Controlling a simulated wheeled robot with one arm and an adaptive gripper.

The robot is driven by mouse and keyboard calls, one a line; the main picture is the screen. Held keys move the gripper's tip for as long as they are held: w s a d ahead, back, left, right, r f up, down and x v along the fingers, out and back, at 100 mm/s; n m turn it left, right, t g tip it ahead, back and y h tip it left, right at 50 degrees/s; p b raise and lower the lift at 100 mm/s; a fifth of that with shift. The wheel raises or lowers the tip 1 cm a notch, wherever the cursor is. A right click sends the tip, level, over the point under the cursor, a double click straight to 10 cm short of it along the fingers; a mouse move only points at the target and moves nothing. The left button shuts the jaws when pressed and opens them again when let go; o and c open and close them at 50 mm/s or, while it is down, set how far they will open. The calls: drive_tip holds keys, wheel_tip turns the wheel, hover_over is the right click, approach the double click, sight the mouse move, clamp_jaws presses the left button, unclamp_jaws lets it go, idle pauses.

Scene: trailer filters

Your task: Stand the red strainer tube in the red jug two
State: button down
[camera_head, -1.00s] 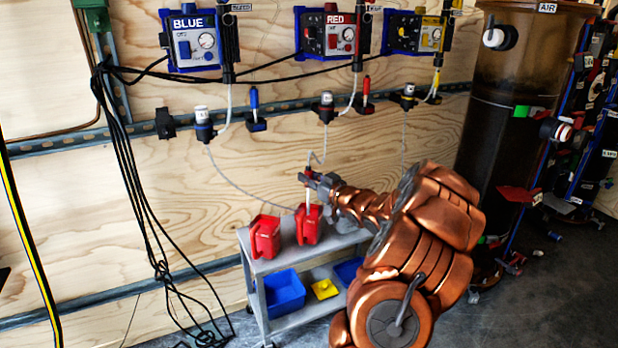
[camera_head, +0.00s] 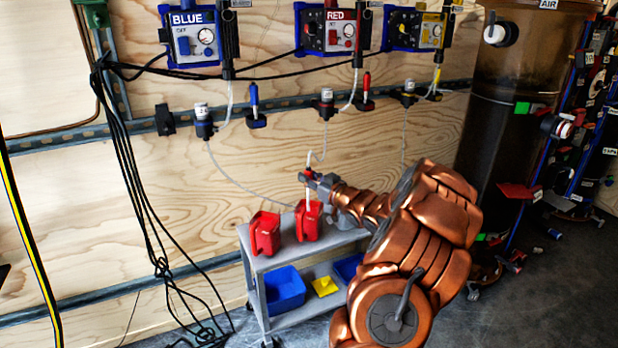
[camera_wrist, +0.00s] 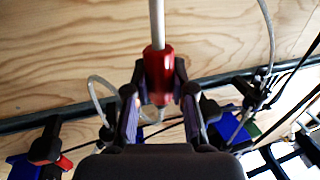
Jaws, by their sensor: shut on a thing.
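My gripper (camera_head: 312,178) is shut on the red strainer tube at its red upper part (camera_wrist: 158,75). The pale shaft (camera_head: 308,194) points down, nearly upright, over the right-hand red jug (camera_head: 307,222) on the cart. Its lower end meets the jug's mouth in the head view; I cannot tell how far inside it is. A second red jug (camera_head: 265,235) stands to the left on the same shelf. No number is readable on either jug. In the wrist view the shaft runs to the top edge and its end is out of view.
The grey cart (camera_head: 257,267) stands against the plywood wall, with a blue bin (camera_head: 285,289) and a yellow item (camera_head: 324,286) on its lower shelf. A thin clear hose (camera_head: 245,188) hangs behind the jugs. Black cables (camera_head: 142,200) hang at the left.

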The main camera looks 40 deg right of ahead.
drive_tip(key=shift+f, duration=0.1)
drive_tip(key=c, duration=0.9)
unclamp_jaws()
drive_tip(key=s, duration=1.2)
drive_tip(key=shift+a, duration=0.45)
